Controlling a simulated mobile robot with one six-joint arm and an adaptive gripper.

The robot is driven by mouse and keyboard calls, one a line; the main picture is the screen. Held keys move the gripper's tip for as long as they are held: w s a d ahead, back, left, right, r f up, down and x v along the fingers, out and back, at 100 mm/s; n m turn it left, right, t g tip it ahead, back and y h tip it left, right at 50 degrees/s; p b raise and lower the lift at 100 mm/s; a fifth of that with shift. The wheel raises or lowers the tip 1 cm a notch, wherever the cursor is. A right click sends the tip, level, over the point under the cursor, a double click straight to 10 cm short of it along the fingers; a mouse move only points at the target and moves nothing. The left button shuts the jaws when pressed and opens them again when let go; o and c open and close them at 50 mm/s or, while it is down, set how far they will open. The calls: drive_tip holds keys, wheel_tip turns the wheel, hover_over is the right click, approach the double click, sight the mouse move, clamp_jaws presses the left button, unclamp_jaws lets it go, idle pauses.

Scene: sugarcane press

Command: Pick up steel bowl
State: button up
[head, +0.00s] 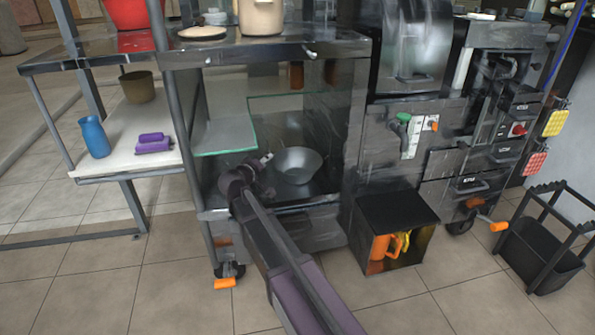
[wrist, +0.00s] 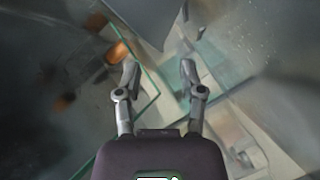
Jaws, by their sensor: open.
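The steel bowl (head: 298,168) sits upright on the dark lower shelf inside the press cart in the head view. My gripper (head: 266,158) is in front of the shelf opening, just left of the bowl, and its wrist partly overlaps that side of the shelf. In the wrist view my gripper (wrist: 159,69) has its two fingers apart with nothing between them. I cannot clearly make out the bowl in the wrist view; the surfaces there are blurred and reflective.
A glass panel (head: 225,135) juts out just above my gripper, and its edge also shows in the wrist view (wrist: 146,72). A cart post (head: 186,140) stands at left. A black box (head: 395,215) is on the floor at right. A pot (head: 261,16) stands on top.

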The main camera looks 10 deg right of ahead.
idle(0.3)
drive_tip(key=shift+b+x, duration=0.65)
drive_tip(key=shift+x, duration=2)
drive_tip(key=shift+f, duration=0.1)
clamp_jaws()
